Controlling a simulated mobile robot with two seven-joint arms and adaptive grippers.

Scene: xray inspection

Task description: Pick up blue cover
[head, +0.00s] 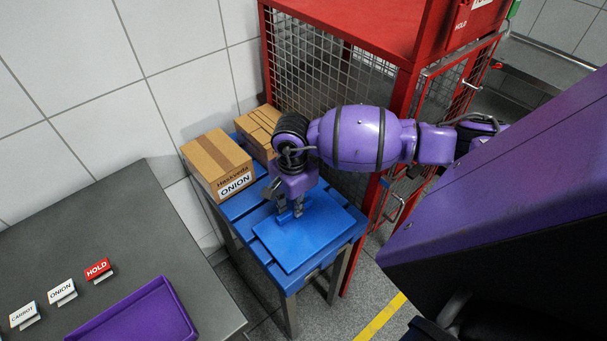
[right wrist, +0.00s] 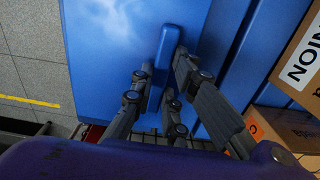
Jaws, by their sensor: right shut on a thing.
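The blue cover (head: 309,238) is a flat square panel lying on a blue slatted table (head: 232,205). In the right wrist view the cover (right wrist: 110,45) fills the upper middle, with a raised handle (right wrist: 165,55). My right gripper (head: 291,210) points down over the cover's back left part and is shut on its handle. In the right wrist view the fingers (right wrist: 160,85) sit on both sides of the handle. I cannot tell whether the cover is lifted off the slats. My left gripper is not in view.
Two cardboard boxes stand at the table's back left: the ONION box (head: 217,165) and a second box (head: 259,132). A red mesh cage (head: 330,75) rises behind. A grey counter (head: 110,225) at left holds small signs (head: 62,292) and a purple tray (head: 140,318).

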